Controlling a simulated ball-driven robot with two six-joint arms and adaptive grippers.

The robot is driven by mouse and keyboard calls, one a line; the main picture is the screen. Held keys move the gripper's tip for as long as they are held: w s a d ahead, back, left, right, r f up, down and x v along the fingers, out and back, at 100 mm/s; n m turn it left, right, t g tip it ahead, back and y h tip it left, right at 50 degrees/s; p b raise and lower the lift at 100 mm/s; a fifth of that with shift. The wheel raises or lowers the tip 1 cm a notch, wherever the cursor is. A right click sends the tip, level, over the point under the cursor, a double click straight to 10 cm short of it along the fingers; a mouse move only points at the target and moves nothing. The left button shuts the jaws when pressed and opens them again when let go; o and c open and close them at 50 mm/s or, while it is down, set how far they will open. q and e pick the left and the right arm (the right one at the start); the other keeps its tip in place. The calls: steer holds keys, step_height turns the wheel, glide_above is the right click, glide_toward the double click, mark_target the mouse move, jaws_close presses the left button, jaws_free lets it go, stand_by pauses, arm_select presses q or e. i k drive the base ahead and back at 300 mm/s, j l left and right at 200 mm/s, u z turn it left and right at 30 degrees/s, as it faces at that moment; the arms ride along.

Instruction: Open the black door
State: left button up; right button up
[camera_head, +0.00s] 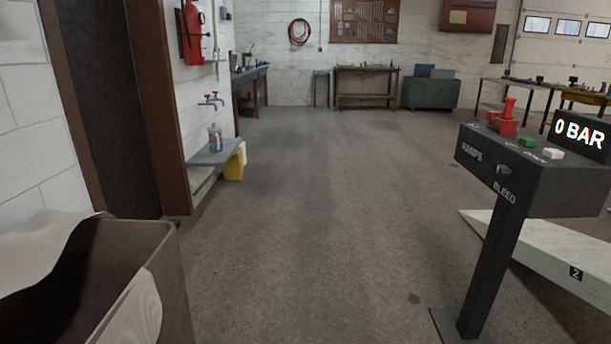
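A dark, nearly black door panel (112,105) stands in a brown frame (172,150) in the white wall at the left. I see it at a steep angle, and no handle shows on it. I cannot tell whether it is shut or ajar. Its lower left part is hidden behind a brown bin. Neither of my grippers is in view.
The brown bin (150,262) with pale cloth or sheets stands at the front left, near the door. A black control post (492,255) and a white ramp (545,245) are at the right. A sink shelf (213,154) is beyond the door. The middle floor is clear.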

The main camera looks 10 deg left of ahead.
mark_target(94, 36)
steer(key=i+l, duration=0.1)
steer(key=i, duration=0.85)
steer(key=l, duration=0.05)
